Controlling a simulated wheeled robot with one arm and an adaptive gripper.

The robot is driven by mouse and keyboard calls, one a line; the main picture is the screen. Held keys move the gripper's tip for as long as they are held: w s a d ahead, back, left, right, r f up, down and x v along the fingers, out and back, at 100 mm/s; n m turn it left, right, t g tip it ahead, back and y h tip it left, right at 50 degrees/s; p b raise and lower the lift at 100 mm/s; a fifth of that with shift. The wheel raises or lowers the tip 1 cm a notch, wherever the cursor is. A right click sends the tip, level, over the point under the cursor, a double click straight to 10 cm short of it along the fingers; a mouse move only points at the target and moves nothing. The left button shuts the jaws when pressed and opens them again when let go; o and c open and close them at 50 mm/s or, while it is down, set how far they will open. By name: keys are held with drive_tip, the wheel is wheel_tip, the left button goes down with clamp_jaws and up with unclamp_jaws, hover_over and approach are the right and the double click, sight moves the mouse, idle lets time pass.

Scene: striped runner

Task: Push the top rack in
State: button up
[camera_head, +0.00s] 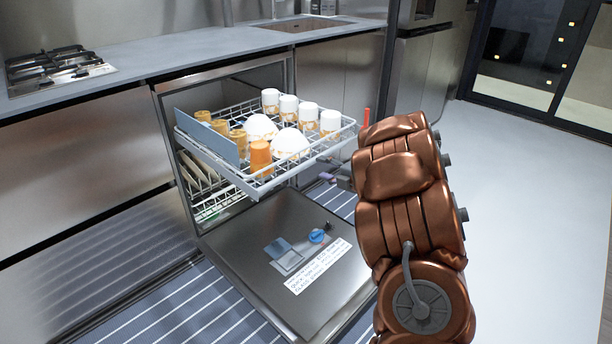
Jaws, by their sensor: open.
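The top rack (291,178) of the dishwasher is pulled out over the lowered door (300,290). It holds several white cups (308,116), white bowls (290,143), orange cups (260,157) and a blue-grey board (206,140) along its left side. My gripper (337,177) is at the rack's front right corner, small and mostly hidden by my copper-coloured arm. It looks close to the rack's edge, but I cannot tell whether it touches. No held object shows.
The lower rack (213,203) sits inside the dishwasher with plates in it. A counter (190,65) with a gas hob (55,68) runs above. A striped runner (165,316) lies under the door. Open floor (530,210) is at the right.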

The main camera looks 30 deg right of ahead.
sight(306, 165)
drive_tip(key=shift+a+b+x, duration=0.2)
drive_tip(key=shift+b+x, duration=0.55)
drive_tip(key=shift+x, duration=3.15)
drive_tip(key=shift+s+f, duration=0.1)
clamp_jaws()
